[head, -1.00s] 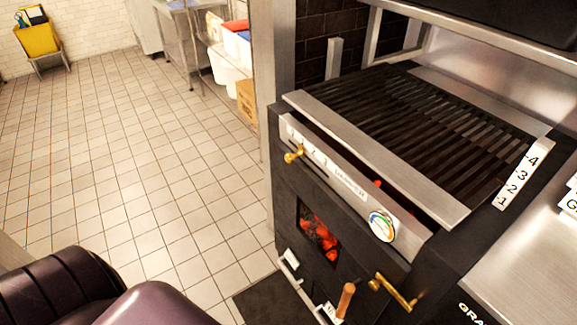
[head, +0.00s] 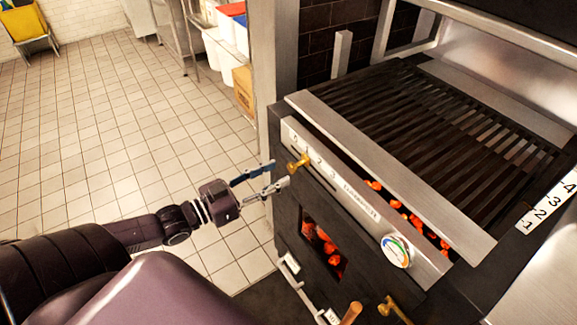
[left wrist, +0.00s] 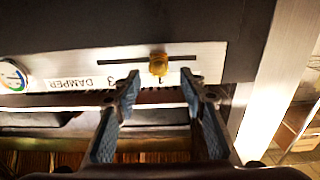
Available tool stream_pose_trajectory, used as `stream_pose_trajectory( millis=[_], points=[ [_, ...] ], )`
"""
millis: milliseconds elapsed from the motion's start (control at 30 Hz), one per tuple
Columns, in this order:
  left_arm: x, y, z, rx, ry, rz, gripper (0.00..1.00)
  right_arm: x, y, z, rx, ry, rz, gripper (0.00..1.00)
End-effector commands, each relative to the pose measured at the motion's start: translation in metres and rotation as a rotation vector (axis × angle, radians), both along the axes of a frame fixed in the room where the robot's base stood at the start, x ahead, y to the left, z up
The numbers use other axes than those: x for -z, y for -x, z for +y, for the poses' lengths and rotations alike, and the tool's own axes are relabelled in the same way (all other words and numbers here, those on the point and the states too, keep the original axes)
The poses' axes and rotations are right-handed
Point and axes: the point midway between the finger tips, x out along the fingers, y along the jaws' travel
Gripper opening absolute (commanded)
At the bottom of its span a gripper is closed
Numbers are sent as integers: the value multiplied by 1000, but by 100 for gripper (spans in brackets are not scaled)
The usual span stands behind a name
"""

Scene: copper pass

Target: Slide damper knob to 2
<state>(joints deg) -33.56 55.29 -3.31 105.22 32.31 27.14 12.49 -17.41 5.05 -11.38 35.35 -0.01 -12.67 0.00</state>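The brass damper knob (head: 299,161) sits in a slot on the steel front strip (head: 366,216) of the grill, under a row of numbers. In the left wrist view the knob (left wrist: 158,64) lines up with the 1; the 3 lies to the left, and my finger covers the place between them. My left gripper (head: 281,174) is in front of the knob with its fingers spread. In the left wrist view the open fingertips (left wrist: 160,84) stand either side of the knob, slightly short of it, with no visible contact. My right gripper is out of view.
A round gauge (head: 397,250) is on the strip farther right. A lower brass handle (head: 396,309) and a wooden handle (head: 351,313) stick out below. Coals (head: 322,246) glow in the firebox opening. The tiled floor (head: 110,120) at left is clear.

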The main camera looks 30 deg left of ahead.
Motion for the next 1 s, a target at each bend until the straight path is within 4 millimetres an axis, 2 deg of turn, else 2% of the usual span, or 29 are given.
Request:
stream_pose_trajectory(
  millis=[133, 433, 900, 1000],
  points=[
    [-1, -19, -8, -1, 0, -4, 38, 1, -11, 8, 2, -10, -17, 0],
    [0, -46, -19, -2, -1, 0, 38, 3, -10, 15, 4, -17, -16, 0],
    [0, -53, -22, -1, -2, 1, 38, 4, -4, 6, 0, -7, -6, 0],
    [0, -53, -22, -1, -2, 1, 27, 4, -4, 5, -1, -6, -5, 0]
  ],
)
